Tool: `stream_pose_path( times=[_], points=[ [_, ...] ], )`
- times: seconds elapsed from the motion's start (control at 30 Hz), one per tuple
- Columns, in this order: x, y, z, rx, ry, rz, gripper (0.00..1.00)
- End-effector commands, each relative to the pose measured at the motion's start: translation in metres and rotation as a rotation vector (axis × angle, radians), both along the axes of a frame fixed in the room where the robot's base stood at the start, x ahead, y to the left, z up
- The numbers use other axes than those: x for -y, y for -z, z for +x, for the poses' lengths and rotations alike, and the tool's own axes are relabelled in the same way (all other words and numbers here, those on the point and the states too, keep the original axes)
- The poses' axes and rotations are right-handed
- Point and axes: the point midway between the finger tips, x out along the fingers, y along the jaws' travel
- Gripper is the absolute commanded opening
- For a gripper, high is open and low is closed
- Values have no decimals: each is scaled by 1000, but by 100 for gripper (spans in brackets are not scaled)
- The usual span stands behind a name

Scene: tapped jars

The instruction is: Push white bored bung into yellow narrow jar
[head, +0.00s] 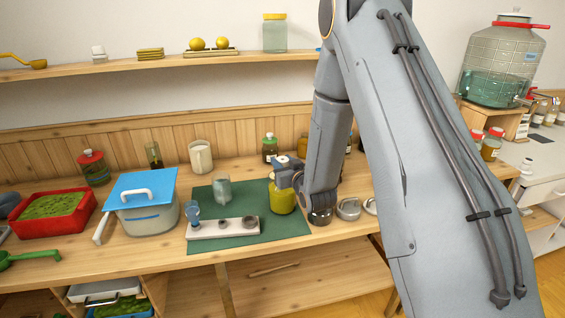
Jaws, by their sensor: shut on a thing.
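The yellow narrow jar (282,200) stands upright at the right part of the green mat (255,236). My gripper (284,182) is at the top of this jar, reaching in from the right, and covers its mouth. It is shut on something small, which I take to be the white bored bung. The bung is hidden by the fingers, and I cannot tell whether it touches the jar's mouth or sits in it.
A pale block with holes (223,229) holds a blue-topped piece and dark bungs. A clear glass (222,190) stands behind it. A lidded pot (146,215) and red tray (52,215) are left. Metal lids (348,209) lie right of my gripper.

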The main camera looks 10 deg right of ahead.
Motion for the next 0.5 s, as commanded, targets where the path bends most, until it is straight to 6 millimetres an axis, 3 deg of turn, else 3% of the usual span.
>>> stream_pose_path(
  times=[0.5],
  points=[
    [0,11,0,-1,0,0,5]
  ],
)
